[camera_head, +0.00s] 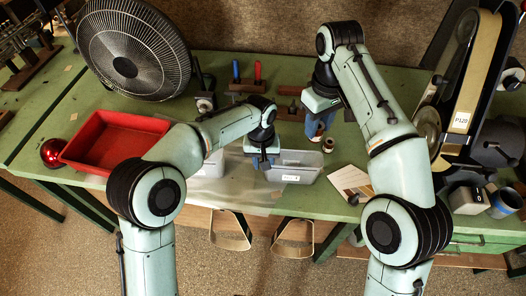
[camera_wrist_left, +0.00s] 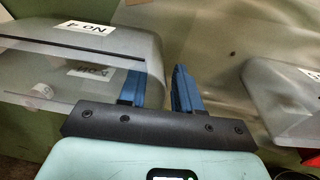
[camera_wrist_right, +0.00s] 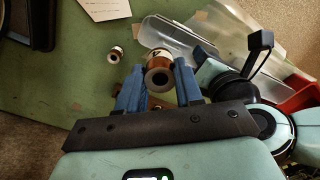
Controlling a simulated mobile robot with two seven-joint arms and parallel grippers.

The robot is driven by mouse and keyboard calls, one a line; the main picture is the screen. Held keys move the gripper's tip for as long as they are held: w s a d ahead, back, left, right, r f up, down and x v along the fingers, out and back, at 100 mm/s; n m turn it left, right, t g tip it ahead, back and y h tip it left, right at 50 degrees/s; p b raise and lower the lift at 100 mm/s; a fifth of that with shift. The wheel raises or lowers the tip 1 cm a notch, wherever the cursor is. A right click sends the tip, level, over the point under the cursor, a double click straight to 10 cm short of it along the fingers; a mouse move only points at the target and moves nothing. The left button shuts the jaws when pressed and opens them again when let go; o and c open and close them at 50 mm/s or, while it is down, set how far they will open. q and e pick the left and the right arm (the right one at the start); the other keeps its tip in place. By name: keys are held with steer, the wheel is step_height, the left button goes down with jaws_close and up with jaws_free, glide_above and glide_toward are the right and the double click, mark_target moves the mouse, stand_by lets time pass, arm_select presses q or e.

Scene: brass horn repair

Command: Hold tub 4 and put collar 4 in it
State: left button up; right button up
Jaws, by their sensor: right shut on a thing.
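Tub 4 (camera_head: 295,178) is a grey translucent tub near the table's front edge; its "No 4" label shows upside down in the left wrist view (camera_wrist_left: 92,38). My left gripper (camera_head: 263,160) is at the tub's left end. Its blue fingers (camera_wrist_left: 158,88) stand apart, with the tub's wall edge by the left finger; I cannot tell whether they touch it. My right gripper (camera_head: 318,128) is shut on collar 4 (camera_wrist_right: 160,72), a copper-brown ring with a white "4" label and a dark bore. It is above the table behind tub 4; in the head view the fingers largely hide the collar.
A second translucent tub (camera_wrist_left: 285,95) stands left of tub 4. Another small collar (camera_wrist_right: 115,54) stands on the table near tub 4. A red tray (camera_head: 112,140), a fan (camera_head: 132,50), a card (camera_head: 350,181) and a belt sander (camera_head: 465,90) surround the work area.

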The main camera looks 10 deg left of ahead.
mark_target(298, 162)
arm_select(q)
steer(key=shift+f, duration=0.6)
jaws_close()
arm_select(e)
steer(key=a+f+m, duration=0.1)
steer(key=f+m, duration=0.1)
steer(key=f, duration=0.3)
steer(key=a+f+m, duration=0.1)
steer(key=f+m, duration=0.2)
steer(key=f, duration=0.2)
steer(key=a+f+m, duration=0.1)
steer(key=f+m, duration=0.2)
steer(key=f, duration=0.3)
steer(key=shift+s+f, duration=0.1)
steer(key=shift+s, duration=0.05)
